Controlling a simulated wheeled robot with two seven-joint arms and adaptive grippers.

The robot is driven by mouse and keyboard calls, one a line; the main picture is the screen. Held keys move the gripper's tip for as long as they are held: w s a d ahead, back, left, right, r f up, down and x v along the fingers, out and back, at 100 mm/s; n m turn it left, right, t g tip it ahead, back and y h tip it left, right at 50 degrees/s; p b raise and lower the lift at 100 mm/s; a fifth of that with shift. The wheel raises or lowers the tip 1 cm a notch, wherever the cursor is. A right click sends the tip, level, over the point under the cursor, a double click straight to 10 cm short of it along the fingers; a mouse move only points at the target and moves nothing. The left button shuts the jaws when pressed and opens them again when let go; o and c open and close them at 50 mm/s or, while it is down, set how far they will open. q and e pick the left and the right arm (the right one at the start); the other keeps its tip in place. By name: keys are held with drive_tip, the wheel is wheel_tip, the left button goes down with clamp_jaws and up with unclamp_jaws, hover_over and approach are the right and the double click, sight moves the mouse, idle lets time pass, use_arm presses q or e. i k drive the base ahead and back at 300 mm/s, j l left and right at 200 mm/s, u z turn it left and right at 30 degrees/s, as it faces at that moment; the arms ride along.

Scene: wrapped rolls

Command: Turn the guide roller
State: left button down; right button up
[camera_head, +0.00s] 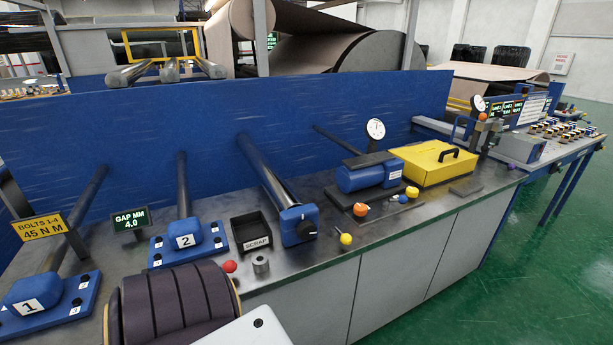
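Several dark rollers run from the bench toward the blue back panel. Two other dark rollers (183,183) (87,197) end at blue housings labelled 2 (184,236) and 1 (32,293). No label names the guide roller, so I cannot tell for certain which one it is. Neither of my grippers is in view, and nothing is seen touching the rollers.
A black SCRAP bin (250,226) stands left of the knobbed block. A metal cylinder (261,265), a red ball knob (230,267) and a yellow ball knob (346,239) are near the front edge. A yellow box (433,165) and a dial gauge (376,129) are farther right.

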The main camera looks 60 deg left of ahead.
sight(282, 197)
drive_tip(key=u, duration=1.8)
